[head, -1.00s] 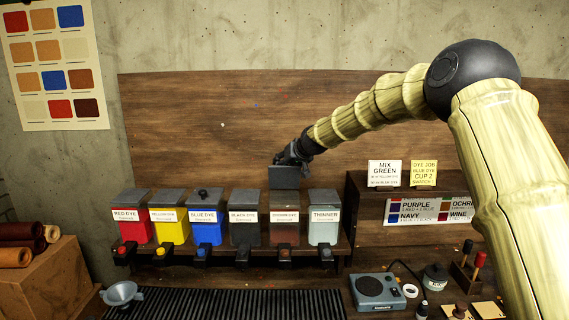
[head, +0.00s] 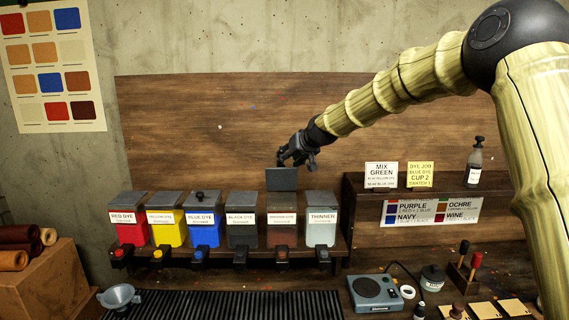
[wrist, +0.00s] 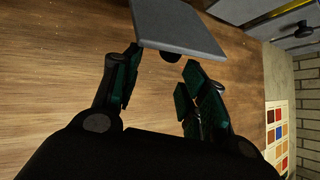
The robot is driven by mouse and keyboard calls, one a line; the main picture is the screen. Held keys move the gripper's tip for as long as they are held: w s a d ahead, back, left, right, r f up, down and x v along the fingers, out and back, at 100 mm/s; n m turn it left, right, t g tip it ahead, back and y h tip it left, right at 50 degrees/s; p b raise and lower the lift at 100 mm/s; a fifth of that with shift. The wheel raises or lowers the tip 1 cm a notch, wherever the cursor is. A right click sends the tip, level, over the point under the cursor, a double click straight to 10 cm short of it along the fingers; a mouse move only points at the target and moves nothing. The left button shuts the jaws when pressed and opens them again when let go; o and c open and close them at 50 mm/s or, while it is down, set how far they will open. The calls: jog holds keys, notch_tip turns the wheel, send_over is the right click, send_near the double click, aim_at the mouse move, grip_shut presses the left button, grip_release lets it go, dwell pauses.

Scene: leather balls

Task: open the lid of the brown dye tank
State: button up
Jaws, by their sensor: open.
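The brown dye tank (head: 282,232) stands in the row of tanks, between the black dye tank and the thinner tank. Its grey lid (head: 281,179) stands raised, close to upright, at the back of the tank. In the wrist view the lid (wrist: 178,27) shows as a flat grey plate with a round dark knob under it. My gripper (head: 299,155) is just above and behind the lid in the head view. In the wrist view its fingers (wrist: 158,83) are spread, with the knob near the gap between them. Nothing is held.
The red (head: 130,232), yellow (head: 166,232), blue (head: 204,232), black (head: 242,233) and thinner (head: 320,232) tanks have shut lids. A wooden shelf with sign cards (head: 381,175) and a bottle (head: 474,165) stands to the right.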

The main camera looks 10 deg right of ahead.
jog(key=shift+v, duration=2.65)
